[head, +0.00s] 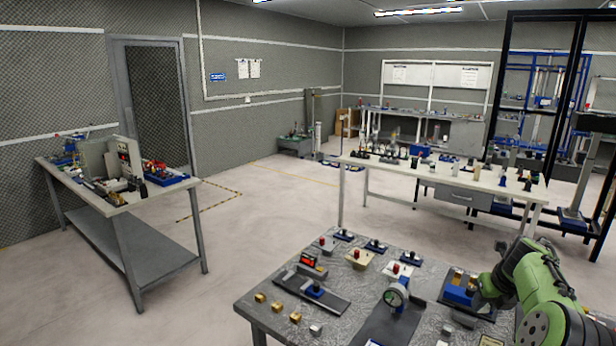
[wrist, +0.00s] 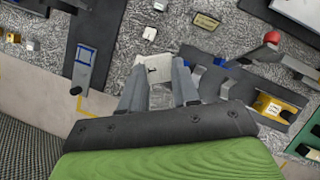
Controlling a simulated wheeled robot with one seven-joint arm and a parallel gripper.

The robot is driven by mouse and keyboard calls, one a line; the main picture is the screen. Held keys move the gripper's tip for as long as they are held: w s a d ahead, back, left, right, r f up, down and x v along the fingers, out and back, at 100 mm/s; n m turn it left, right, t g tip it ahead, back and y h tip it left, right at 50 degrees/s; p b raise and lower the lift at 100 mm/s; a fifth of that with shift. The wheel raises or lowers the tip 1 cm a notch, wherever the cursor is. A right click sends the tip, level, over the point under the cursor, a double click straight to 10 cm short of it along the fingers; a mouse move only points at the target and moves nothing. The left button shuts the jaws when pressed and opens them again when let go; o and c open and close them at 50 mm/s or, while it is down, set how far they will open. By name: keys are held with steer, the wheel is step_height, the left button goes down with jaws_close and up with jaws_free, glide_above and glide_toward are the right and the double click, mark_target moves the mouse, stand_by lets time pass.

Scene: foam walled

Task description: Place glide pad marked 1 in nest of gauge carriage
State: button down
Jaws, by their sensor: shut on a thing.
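My gripper (wrist: 158,66) is shut on a pale flat pad (wrist: 153,72) in the wrist view. I cannot read a number on the pad. In the head view my gripper is at the right end of the bench, beside a blue block with brass pieces (head: 458,290); its fingertips are not clear there. A dark rail with a blue-framed piece (wrist: 84,66) lies left of the pad in the wrist view. In the head view, a blue piece (head: 315,290) sits on a dark rail, which may be the gauge carriage. I cannot tell whether these are the same.
A round dial gauge (head: 396,295) stands upright mid-bench. Brass cubes (head: 277,307) and red-knobbed blocks (head: 356,254) lie around it. Textured bench top shows between items.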

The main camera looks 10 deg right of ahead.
steer(key=w+a+f+n+g+y, duration=0.1)
steer(key=w+a+f+n+y, duration=0.2)
steer(key=a+n, duration=0.35)
steer(key=w+a+f+n+y, duration=0.2)
steer(key=w+a+f+n, duration=0.1)
steer(key=a+f+n, duration=0.3)
steer(key=s+a+f+n+g+h, duration=0.2)
steer(key=a+f+n+g, duration=0.2)
steer(key=a+n, duration=0.9)
steer(key=s+a+f+n+g+h, duration=0.15)
steer(key=a+f+n+g, duration=0.25)
steer(key=a+n, duration=0.95)
step_height(320, 180, down, 9)
steer(key=s+b, duration=0.1)
steer(key=b, duration=0.8)
steer(key=shift+s+a+n, duration=0.15)
steer(key=shift+a+n, duration=0.15)
steer(key=shift+a, duration=0.1)
steer(key=shift+f, duration=0.15)
